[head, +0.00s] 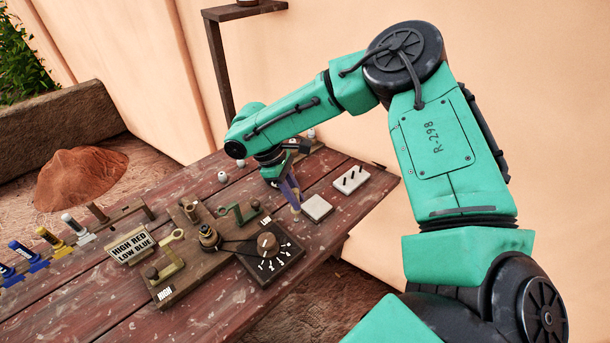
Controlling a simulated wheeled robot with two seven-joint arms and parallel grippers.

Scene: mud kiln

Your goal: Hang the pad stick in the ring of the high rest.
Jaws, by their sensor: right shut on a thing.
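My right gripper (272,170) is shut on a slim purple stick (291,192), probably the pad stick. The stick leans, with its pale lower end close to a light square block (316,207); I cannot tell whether they touch. To the left, a wooden board carries a brass-coloured rest with a ring (173,236) and a dark green rest (241,213) with a ring at its left end. Both rings look empty. I cannot tell for sure which rest is the high one. My left gripper is not in view.
A dial box (268,249) and a dark coil-like post (208,237) stand by the rests. A sign (130,246) reads "HIGH RED LOW BLUE". A pegged white block (350,179) lies right. A shelf post (219,65) rises behind.

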